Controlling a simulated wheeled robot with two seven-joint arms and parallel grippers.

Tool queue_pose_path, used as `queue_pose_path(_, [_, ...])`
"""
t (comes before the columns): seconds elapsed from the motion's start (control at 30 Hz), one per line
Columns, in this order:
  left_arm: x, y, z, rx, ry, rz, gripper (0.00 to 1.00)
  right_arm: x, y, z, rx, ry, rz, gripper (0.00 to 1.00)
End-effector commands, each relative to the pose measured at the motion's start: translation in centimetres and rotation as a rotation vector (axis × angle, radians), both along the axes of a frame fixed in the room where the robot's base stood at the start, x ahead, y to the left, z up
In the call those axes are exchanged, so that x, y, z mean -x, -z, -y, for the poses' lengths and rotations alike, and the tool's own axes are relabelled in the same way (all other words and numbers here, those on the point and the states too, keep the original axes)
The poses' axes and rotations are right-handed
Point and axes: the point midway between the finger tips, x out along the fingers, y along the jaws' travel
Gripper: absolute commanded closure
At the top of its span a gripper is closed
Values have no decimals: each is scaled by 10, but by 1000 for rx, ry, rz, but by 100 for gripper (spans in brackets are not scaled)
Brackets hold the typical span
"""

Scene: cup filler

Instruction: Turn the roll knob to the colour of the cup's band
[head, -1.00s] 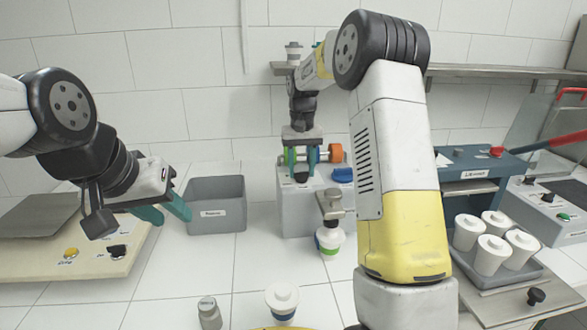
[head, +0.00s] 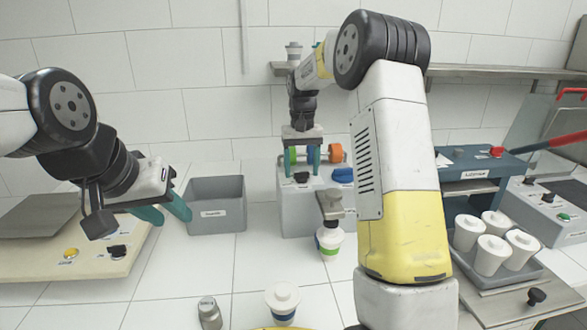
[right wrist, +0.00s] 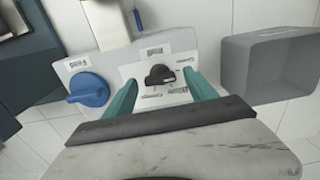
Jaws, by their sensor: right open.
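The roll knob (right wrist: 160,75) is black, on the grey machine's front panel, its handle lying roughly across the right wrist picture. The small colour labels around it are hard to read. It also shows in the head view (head: 302,177). My right gripper (right wrist: 162,92) is open, one teal finger on each side of the knob with gaps; in the head view (head: 304,160) its tips are just above the knob. A white cup (head: 329,241) with a green band is under the grey head beside the machine. My left gripper (head: 163,214) is open and empty at the left.
A blue feed knob (right wrist: 88,90) is beside the roll knob. A blue-banded cup (head: 283,301) and a jar (head: 209,313) stand in front.

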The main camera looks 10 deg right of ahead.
Motion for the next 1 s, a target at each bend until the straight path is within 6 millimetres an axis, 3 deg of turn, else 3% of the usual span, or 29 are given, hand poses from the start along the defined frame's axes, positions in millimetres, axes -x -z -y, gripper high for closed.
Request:
queue_pose_path(0.5, [0, 0, 0, 0, 0, 0, 64, -1, -72, 0, 0, -1, 4, 35])
queue_pose_path(1.0, [0, 0, 0, 0, 0, 0, 64, 7, -84, 1, -6, -2, 16, 35])
